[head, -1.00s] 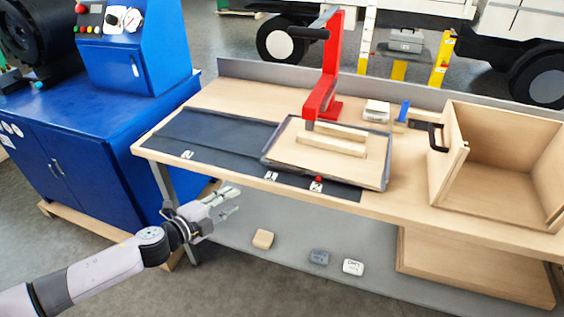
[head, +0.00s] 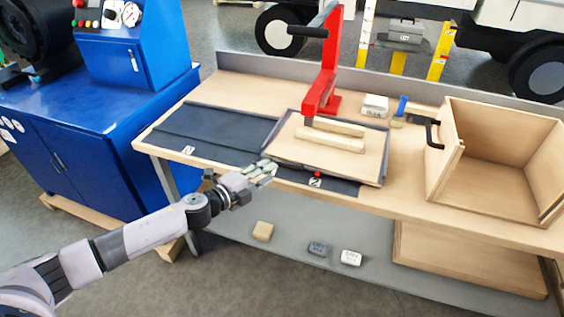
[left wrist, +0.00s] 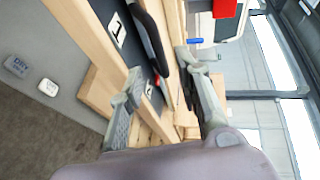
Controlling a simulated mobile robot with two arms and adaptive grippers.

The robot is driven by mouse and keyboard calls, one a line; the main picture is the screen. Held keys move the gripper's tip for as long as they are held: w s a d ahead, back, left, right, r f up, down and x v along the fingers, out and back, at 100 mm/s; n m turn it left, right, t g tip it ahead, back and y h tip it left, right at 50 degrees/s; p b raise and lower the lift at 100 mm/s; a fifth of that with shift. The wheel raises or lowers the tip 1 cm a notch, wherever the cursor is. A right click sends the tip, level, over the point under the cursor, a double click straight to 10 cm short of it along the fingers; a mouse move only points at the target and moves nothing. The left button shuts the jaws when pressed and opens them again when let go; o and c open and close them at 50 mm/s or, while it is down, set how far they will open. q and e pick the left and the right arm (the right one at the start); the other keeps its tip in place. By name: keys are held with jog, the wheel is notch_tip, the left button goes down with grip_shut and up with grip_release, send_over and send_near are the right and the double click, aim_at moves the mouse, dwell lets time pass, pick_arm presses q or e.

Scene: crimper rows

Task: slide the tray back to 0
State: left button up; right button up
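The tray (head: 325,172) has a dark rim and sits on the bench under the red press (head: 322,85). It holds a wooden board and two light wooden strips. It rests at the right part of a dark track (head: 215,134) with white number marks along its front edge. My left gripper (head: 268,170) is at the tray's front left corner. In the left wrist view its fingers (left wrist: 162,65) are spread, with the dark tray rim (left wrist: 150,30) in front of and between them. Contact cannot be told. My right gripper is not in view.
The track left of the tray is clear. A small red knob (head: 317,174) is at the track's front edge. An open wooden box (head: 490,180) stands at the right. Small blocks (head: 318,248) lie on the lower shelf. A blue cabinet (head: 90,130) stands left.

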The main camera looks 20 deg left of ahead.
aim_at(282, 165)
pick_arm(q)
jog(key=x, duration=0.7)
jog(key=shift+w+d+f, duration=0.1)
jog(key=shift+c, duration=0.5)
grip_shut()
dwell(0.3)
